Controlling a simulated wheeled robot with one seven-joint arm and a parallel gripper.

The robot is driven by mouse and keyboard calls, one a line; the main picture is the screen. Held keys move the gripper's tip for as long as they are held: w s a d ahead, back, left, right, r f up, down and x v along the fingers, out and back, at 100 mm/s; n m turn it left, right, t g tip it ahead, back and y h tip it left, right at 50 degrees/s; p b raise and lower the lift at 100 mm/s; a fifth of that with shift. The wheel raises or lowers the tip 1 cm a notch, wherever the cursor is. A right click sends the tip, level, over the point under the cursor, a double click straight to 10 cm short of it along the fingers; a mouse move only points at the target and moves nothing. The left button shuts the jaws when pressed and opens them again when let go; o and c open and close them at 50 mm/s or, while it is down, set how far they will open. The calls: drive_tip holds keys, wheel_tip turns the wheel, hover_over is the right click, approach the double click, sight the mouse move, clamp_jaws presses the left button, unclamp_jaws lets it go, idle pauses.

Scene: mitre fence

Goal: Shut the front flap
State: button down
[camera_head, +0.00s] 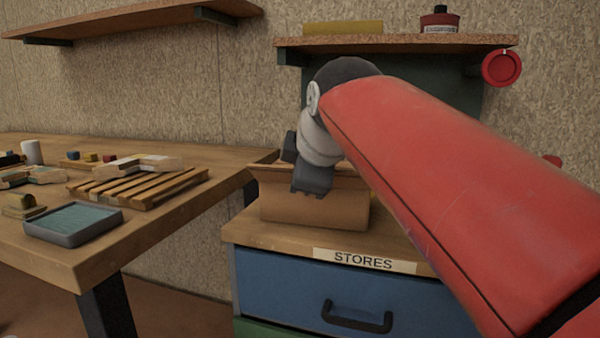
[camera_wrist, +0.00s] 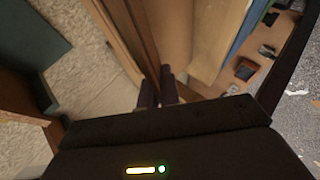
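A brown cardboard box (camera_head: 315,211) sits on the wooden top of the cabinet. Its upper edge spreads outward like raised flaps (camera_head: 345,181), and my gripper partly covers them. Which panel is the front flap is not clear. My gripper (camera_head: 311,192) points down at the box's upper edge, in front of its left-middle part. In the wrist view, the two dark fingertips of my gripper (camera_wrist: 157,84) are close together beside brown cardboard panels (camera_wrist: 170,35). I see nothing clearly held between them. Contact with the box cannot be told.
The cabinet has a STORES label (camera_head: 364,261) and a blue drawer (camera_head: 290,288). A shelf (camera_head: 400,41) with a red-labelled bottle (camera_head: 440,20) hangs above the box. A workbench (camera_head: 150,235) at left carries a slatted rack (camera_head: 138,186) and a grey tray (camera_head: 72,223).

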drive_tip(key=r+g+p, duration=0.1)
drive_tip(key=p, duration=0.1)
drive_tip(key=shift+w+p, duration=0.2)
drive_tip(key=shift+p, duration=0.2)
drive_tip(key=shift+w+d+r+m+g+p, duration=0.1)
drive_tip(key=shift+m+g+p, duration=0.05)
drive_tip(key=shift+g+p, duration=0.35)
drive_tip(key=shift+w+r+m+g+p, duration=0.1)
drive_tip(key=shift+m+g+p, duration=0.05)
drive_tip(key=shift+g+p, duration=0.3)
drive_tip(key=shift+w+d+f+m+g+y, duration=0.1)
drive_tip(key=shift+w+m+g+y, duration=0.3)
drive_tip(key=shift+g, duration=0.75)
drive_tip(key=shift+w+d+m+g+y, duration=0.2)
drive_tip(key=shift+w+g+y, duration=0.2)
drive_tip(key=shift+g, duration=0.75)
drive_tip(key=shift+w+d+m+g+y, duration=0.1)
drive_tip(key=shift+w+m+g+y, duration=0.2)
drive_tip(key=shift+g, duration=0.85)
drive_tip(key=shift+w, duration=0.1)
drive_tip(key=c, duration=1.6)
unclamp_jaws()
drive_tip(key=shift+r, duration=0.2)
